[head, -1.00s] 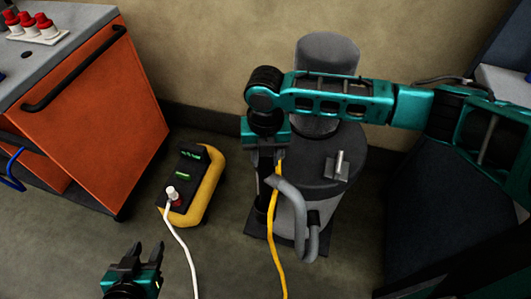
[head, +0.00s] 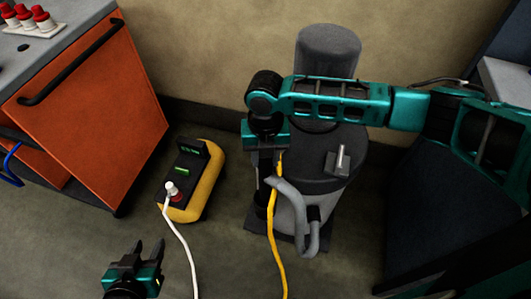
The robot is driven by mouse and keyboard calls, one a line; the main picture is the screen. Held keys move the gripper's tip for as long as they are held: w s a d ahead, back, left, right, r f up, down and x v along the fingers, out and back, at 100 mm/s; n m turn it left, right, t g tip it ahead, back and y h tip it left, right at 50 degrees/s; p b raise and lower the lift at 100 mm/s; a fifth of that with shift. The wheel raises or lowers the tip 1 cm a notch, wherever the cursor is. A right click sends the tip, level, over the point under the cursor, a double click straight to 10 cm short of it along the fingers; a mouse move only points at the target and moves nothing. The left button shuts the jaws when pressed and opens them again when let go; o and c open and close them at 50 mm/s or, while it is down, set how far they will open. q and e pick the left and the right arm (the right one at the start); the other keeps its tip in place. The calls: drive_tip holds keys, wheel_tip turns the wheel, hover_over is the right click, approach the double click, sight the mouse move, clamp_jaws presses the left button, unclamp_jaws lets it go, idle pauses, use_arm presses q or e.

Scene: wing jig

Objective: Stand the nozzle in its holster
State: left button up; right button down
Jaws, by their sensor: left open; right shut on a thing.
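A grey vacuum (head: 290,208) with a dark round lid stands on the floor by the wall. A bent grey hose (head: 296,200) loops at its front. My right gripper (head: 266,180) points down at the vacuum's front left, beside the hose end. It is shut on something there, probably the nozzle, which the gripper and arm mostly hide. I cannot make out the holster with certainty; a dark upright part shows below the gripper. My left gripper (head: 149,246) is open and empty, low at the left, above the floor.
A yellow cord (head: 273,235) hangs past my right gripper. A yellow and black box (head: 205,188) with green displays has a white cable (head: 182,242) plugged in. An orange cabinet (head: 95,120) stands left. A metal bracket (head: 342,161) sits on the vacuum lid.

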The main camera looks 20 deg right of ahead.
drive_tip(key=shift+f, duration=0.45)
drive_tip(key=c, duration=0.6)
unclamp_jaws()
drive_tip(key=shift+r, duration=0.1)
wheel_tip(320, 180, up, 13)
drive_tip(key=shift+f+p, duration=0.1)
drive_tip(key=shift+p, duration=0.55)
drive_tip(key=shift+a, duration=0.1)
